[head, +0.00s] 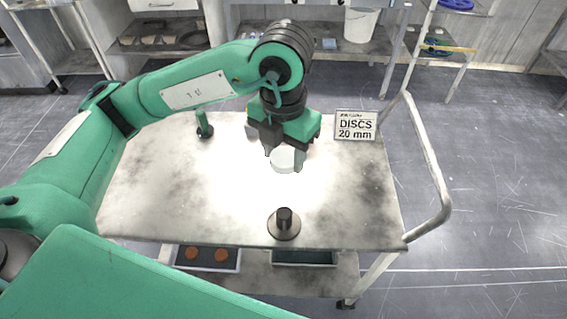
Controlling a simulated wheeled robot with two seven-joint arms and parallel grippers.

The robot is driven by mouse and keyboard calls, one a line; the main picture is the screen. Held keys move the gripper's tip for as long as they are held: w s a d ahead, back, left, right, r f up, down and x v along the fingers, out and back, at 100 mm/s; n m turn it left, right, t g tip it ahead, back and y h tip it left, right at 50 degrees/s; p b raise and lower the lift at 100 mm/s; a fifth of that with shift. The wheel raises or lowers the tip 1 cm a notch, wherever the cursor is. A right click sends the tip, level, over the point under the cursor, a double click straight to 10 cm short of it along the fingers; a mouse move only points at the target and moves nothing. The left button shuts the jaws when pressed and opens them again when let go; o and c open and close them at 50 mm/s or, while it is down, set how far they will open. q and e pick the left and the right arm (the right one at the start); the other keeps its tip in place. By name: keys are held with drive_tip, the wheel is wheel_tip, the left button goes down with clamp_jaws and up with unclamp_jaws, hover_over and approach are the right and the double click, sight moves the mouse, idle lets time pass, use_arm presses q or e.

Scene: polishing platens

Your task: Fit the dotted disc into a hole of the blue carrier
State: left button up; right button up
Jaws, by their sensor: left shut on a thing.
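My left gripper (286,152) is above the trolley top, pointing down, with its fingers shut on a pale round disc (284,163). No dots can be made out on the disc in this view. I cannot tell whether the disc touches the trolley top or is held just above it. No blue carrier shows on the trolley top. A blue round item (457,4) lies on a rack shelf at the top right, too small and cut off to tell what it is. My right gripper is not in view.
A dark knobbed weight (284,225) stands near the front edge of the trolley top (185,195). A small green stand (204,126) is at the back left, a "DISCS 20 mm" sign (356,125) at the back right. Trays (207,268) sit on the lower shelf.

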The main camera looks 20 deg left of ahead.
use_arm(q)
drive_tip(key=shift+r, duration=0.45)
